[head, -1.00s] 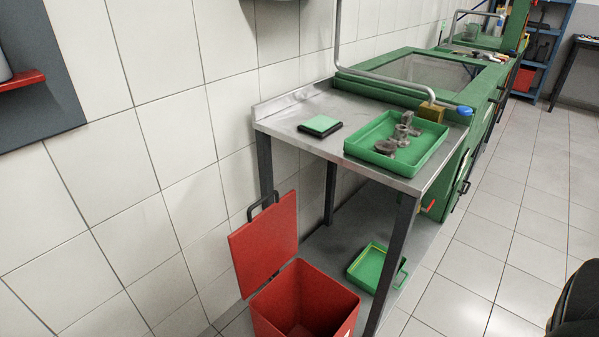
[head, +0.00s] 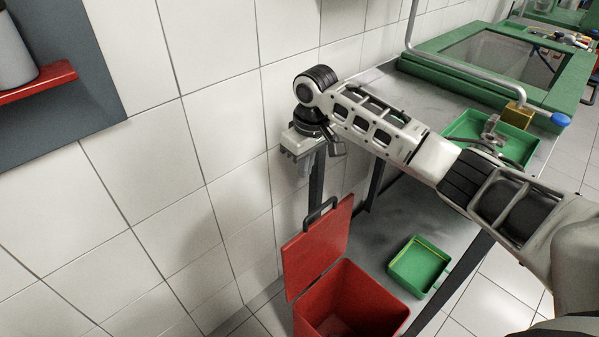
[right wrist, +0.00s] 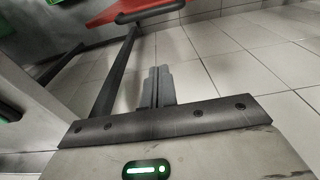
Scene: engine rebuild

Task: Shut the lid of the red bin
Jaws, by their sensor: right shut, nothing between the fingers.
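The red bin (head: 352,304) stands on the floor at the bottom of the head view. Its red lid (head: 317,250) is up, tilted back toward the wall, with a black handle (head: 320,210) at its top edge. The lid and handle (right wrist: 150,14) also show at the top of the right wrist view. My right gripper (head: 304,172) is above the lid, near the tiled wall, and points down, apart from the lid. Its fingers (right wrist: 158,86) are shut and empty in the right wrist view. My left gripper is not in view.
A metal table (head: 383,88) stands right of the bin, with a green tray (head: 475,124) on it, partly behind my right arm. Its dark legs (head: 376,185) are close to the bin. A green tray (head: 419,266) lies on the lower shelf. A red wall shelf (head: 40,82) is at upper left.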

